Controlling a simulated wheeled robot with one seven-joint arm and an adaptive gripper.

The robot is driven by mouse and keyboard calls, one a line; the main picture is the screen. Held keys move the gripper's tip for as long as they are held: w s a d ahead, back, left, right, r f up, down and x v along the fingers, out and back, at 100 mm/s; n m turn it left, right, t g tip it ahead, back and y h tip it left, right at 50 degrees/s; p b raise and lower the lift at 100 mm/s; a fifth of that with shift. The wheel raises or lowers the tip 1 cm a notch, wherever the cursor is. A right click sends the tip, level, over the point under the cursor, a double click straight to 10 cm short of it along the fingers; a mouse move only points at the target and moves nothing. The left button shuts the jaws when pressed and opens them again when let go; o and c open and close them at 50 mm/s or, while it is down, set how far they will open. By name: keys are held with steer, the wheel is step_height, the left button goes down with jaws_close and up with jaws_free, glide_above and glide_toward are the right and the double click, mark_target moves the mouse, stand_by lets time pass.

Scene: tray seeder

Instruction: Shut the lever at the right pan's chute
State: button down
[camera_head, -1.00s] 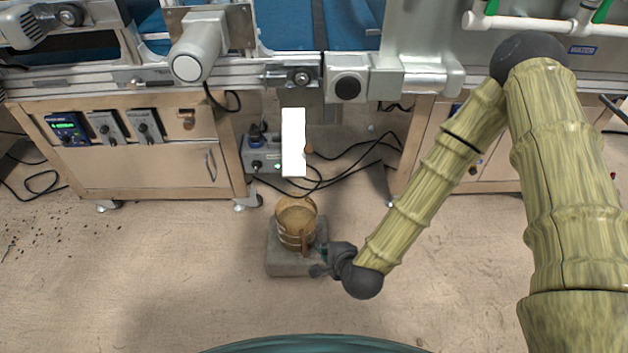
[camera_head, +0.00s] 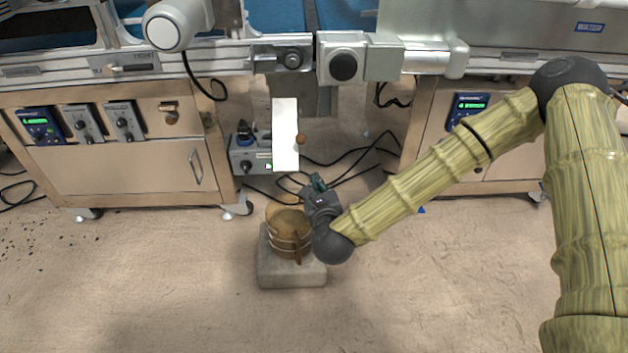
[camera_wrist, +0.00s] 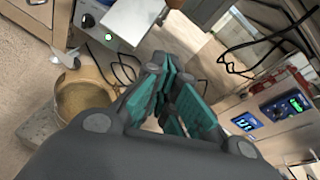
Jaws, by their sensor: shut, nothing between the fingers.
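The white chute (camera_head: 285,135) hangs below the machine's middle in the head view. A small brown knob (camera_head: 302,138) shows at its right edge; it looks like the lever's end, but the lever's arm and angle cannot be made out. My gripper (camera_head: 318,183) is below and a little right of the knob, apart from it, pointing up. In the wrist view my gripper (camera_wrist: 172,72) has its teal-padded fingers shut with nothing held. A pale surface (camera_wrist: 130,18) beyond the fingers may be the chute. The knob is not clear there.
A wooden bucket (camera_head: 288,238) stands on a grey block (camera_head: 275,274) just left of and below my wrist. A control box (camera_head: 250,158) and loose black cables (camera_head: 350,157) lie behind the chute. Wooden cabinets (camera_head: 125,160) flank the gap. The front floor is clear.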

mark_target(301, 141)
steer(key=w+a+r+b, duration=0.1)
steer(key=w+b, duration=0.3)
steer(key=w, duration=0.6)
steer(key=shift+a+r, duration=0.3)
steer(key=shift+a, duration=0.25)
